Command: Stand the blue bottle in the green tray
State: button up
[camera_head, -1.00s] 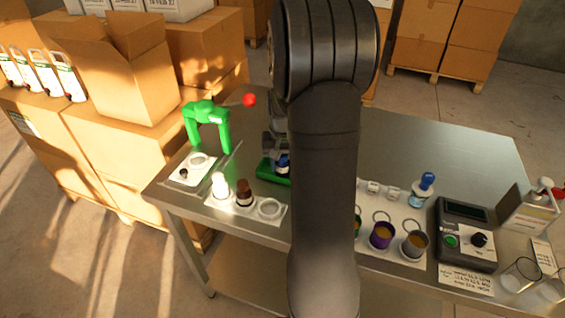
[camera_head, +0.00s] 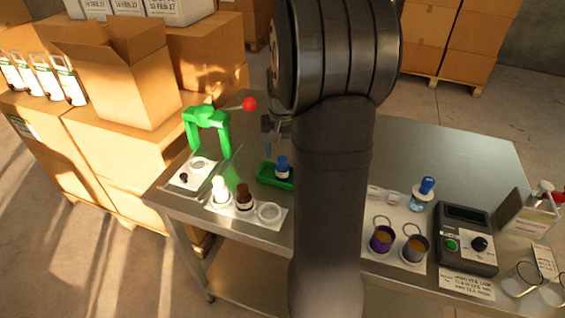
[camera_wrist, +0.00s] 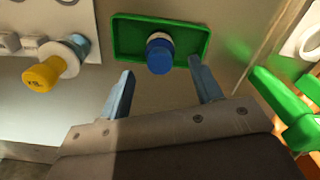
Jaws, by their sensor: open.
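The blue bottle (camera_head: 282,168), with a blue cap and a pale label, stands upright in the green tray (camera_head: 264,178). In the wrist view the bottle (camera_wrist: 160,54) shows its blue cap from above, inside the rim of the tray (camera_wrist: 128,50). My gripper (camera_wrist: 161,82) is open and empty, its two blue-grey fingers apart on either side of the bottle and clear of it. In the head view my gripper (camera_head: 268,148) is partly hidden by my arm, above and behind the tray.
A green press (camera_head: 208,120) with a red knob stands left of the tray. White and brown bottles (camera_head: 244,197) stand in a holder in front. A dropper bottle (camera_head: 425,190), cups and a grey device (camera_head: 466,240) are at the right. A yellow-capped bottle (camera_wrist: 45,74) shows in the wrist view.

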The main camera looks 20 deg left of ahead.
notch_tip(320, 180, up, 5)
jog(key=shift+r, duration=0.15)
dwell(0.3)
notch_tip(320, 180, down, 13)
jog(key=shift+r, duration=2.3)
jog(key=shift+f, duration=0.1)
